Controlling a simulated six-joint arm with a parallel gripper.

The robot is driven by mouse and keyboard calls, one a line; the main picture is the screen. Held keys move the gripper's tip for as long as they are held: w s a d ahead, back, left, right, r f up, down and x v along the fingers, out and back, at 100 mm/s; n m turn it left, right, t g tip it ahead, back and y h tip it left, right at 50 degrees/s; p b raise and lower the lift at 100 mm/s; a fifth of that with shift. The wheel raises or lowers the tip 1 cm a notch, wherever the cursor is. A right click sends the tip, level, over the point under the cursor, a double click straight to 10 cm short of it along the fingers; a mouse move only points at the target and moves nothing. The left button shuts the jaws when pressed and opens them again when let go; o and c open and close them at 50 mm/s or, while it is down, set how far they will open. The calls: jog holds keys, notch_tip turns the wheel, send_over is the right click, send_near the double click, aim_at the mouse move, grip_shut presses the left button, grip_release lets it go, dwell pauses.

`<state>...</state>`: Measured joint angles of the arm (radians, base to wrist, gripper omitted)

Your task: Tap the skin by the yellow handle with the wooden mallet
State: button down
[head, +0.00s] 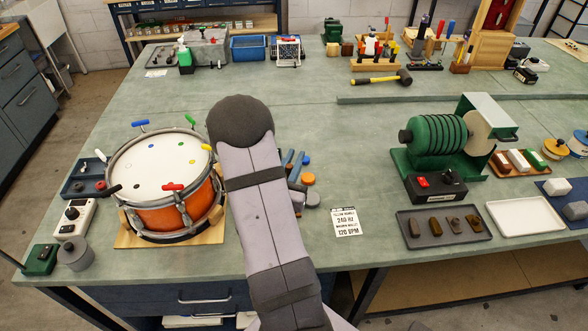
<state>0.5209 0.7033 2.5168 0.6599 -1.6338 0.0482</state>
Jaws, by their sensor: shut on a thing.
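The drum (172,204), with an orange shell and metal rim, stands at the left. Its white skin (145,170) has small coloured dots. The yellow handle (205,147) is at the right of the rim, close beside my arm in the picture. Blue (139,123), green (190,120), red (173,187) and black handles also show around the rim. Several sticks and round heads, blue, brown, orange and grey, lie partly hidden just right of my arm; I cannot tell whether the wooden mallet is among them. My gripper does not show; my arm crosses the middle of the view.
A printed card (346,222) reads yellow handle, 240 Hz, wooden mallet, 120 BPM. A green ribbed machine (438,135) and a tray (444,227) of small pieces stand at the right. A yellow-handled hammer (382,78) lies farther back. The bench's middle is mostly clear.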

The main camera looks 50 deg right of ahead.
jog(key=shift+r, duration=1.65)
